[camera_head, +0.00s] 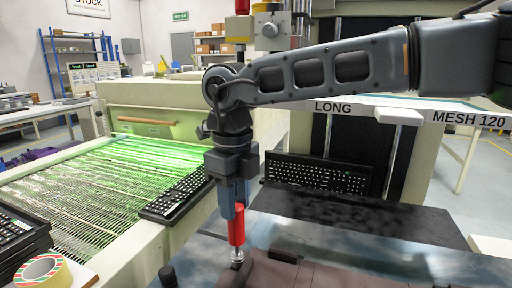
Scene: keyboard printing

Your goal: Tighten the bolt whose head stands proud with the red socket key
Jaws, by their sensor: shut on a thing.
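My gripper (232,203) points straight down in the centre of the head view, with its fingers shut on the red socket key (236,228). The key stands upright below the fingers. A silver metal piece (237,257) shows directly under the red part, at the left end of a dark brown block (310,274). I cannot tell whether this silver piece is the key's socket end or the bolt's head. Other bolts cannot be made out clearly.
A grey metal plate (400,255) lies around the brown block. A black keyboard (317,174) leans behind it. Another keyboard (175,194) lies on the green-lit conveyor (110,175) at left. A tape roll (42,273) sits at lower left. A black knob (168,276) stands left of the block.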

